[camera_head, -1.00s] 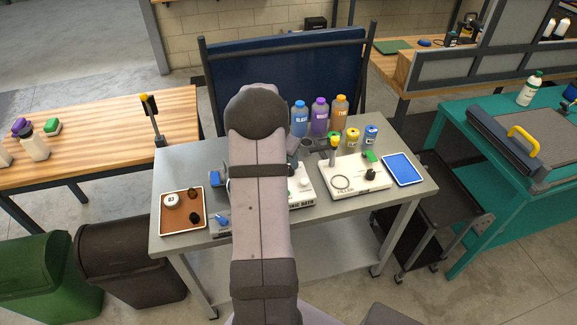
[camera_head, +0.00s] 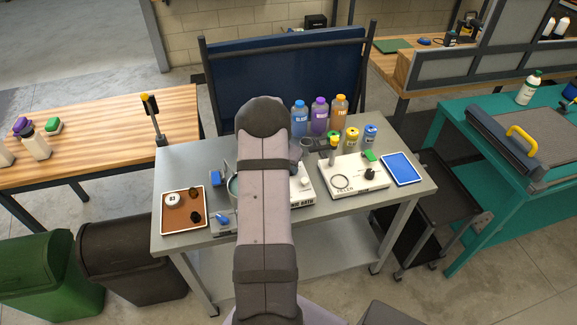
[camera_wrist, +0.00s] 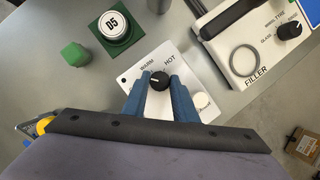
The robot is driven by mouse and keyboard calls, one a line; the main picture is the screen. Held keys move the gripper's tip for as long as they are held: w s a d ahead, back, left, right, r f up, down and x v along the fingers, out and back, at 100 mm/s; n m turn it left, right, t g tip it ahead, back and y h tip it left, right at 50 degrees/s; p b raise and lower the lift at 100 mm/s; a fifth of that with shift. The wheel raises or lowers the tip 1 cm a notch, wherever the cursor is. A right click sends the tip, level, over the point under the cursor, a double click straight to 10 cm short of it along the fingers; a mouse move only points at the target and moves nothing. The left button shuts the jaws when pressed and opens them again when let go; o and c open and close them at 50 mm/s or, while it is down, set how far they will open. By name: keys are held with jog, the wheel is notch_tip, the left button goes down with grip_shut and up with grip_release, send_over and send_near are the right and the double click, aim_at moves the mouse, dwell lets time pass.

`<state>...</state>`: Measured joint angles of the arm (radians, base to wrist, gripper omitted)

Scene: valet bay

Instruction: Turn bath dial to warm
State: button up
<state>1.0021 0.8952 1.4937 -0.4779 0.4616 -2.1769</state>
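The bath dial (camera_wrist: 159,81) is a small black knob on the white bath panel (camera_wrist: 188,72) in the wrist view. WARM and HOT are printed by it; its pointer is too small to read surely. My gripper (camera_wrist: 160,78) has two blue fingers, one on each side of the dial, with a gap between them. I cannot tell whether they touch it. In the head view my arm hides the dial and much of the bath unit; the panel's right part (camera_head: 306,190) shows beside the arm.
The white filler unit (camera_head: 343,182) stands right of the bath, with a blue tray (camera_head: 402,168) beyond it. A brown tray (camera_head: 181,222) lies at the left. Several bottles stand behind.

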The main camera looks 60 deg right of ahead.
jog(key=c, duration=0.4)
jog(key=shift+o, duration=0.2)
jog(key=shift+w+m+g+b, duration=0.15)
jog(key=shift+m+g+b, duration=0.45)
jog(key=shift+m, duration=0.7)
jog(key=m, duration=0.2)
jog(key=m+g, duration=0.1)
jog(key=m, duration=0.1)
jog(key=shift+w+m+g+y+b, duration=0.1)
jog(key=shift+m+g+y+b, duration=0.2)
jog(key=shift+y+b, duration=0.1)
jog(key=o, duration=1)
jog(key=shift+o, duration=0.2)
